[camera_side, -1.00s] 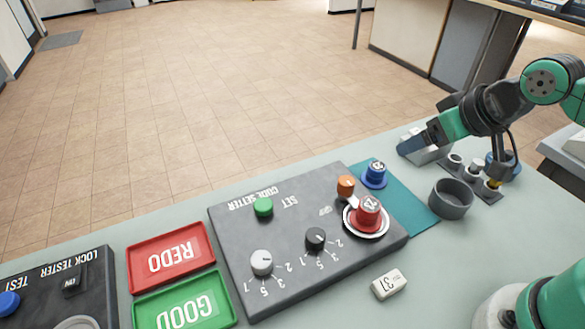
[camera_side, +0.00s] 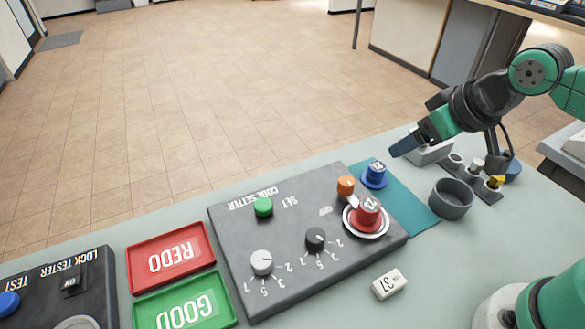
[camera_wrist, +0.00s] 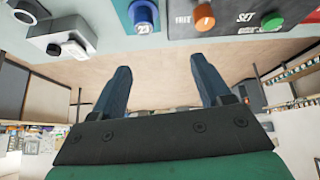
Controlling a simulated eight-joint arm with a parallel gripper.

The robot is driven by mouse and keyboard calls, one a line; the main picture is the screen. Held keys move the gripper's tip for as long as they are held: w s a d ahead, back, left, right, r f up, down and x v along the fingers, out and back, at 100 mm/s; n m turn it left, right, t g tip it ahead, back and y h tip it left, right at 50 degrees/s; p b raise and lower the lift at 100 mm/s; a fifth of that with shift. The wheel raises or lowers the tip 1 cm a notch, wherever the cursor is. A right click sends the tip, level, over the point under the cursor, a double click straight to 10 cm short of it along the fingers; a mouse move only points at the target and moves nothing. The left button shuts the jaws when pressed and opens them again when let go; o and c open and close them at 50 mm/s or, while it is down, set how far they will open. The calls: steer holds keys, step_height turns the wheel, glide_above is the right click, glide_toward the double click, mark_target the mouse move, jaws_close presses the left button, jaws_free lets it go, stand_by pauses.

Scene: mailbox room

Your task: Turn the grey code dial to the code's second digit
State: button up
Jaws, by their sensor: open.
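The light grey dial (camera_side: 261,262) stands on the dark code setter box (camera_side: 238,228) in the side view, with digits printed around its near side. Its pointer setting is too small to read. A black dial (camera_side: 315,238) stands to its right. A white tag (camera_side: 389,284) with two digits, perhaps 31 or 37, lies on the table in front of the box. A red numbered lock (camera_side: 367,214) sits in a pale ring on the box. My gripper (camera_side: 397,151) is open and empty, beyond the box's right end; its two fingers (camera_wrist: 163,72) are apart in the wrist view.
An orange knob (camera_side: 345,185) and a green button (camera_side: 263,207) rise from the box. A blue lock (camera_side: 374,174) stands on the teal mat (camera_side: 408,212). A grey cup (camera_side: 451,200) stands right of it. Red (camera_side: 138,266) and green (camera_side: 143,312) trays lie left.

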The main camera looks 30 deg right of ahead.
steer(key=w+a+n+g+y, duration=0.1)
steer(key=w+a+n+g, duration=0.25)
steer(key=a+n, duration=0.7)
steer(key=n+g+h, duration=0.1)
steer(key=n+g, duration=0.2)
steer(key=n, duration=0.3)
glide_above(261, 259)
steer(key=f, duration=0.5)
steer(key=shift+w+d, duration=0.1)
steer(key=shift+d, duration=0.1)
steer(key=shift+a+f+n, duration=0.2)
steer(key=shift+f+n, duration=0.05)
steer(key=shift+f, duration=2.75)
jaws_close()
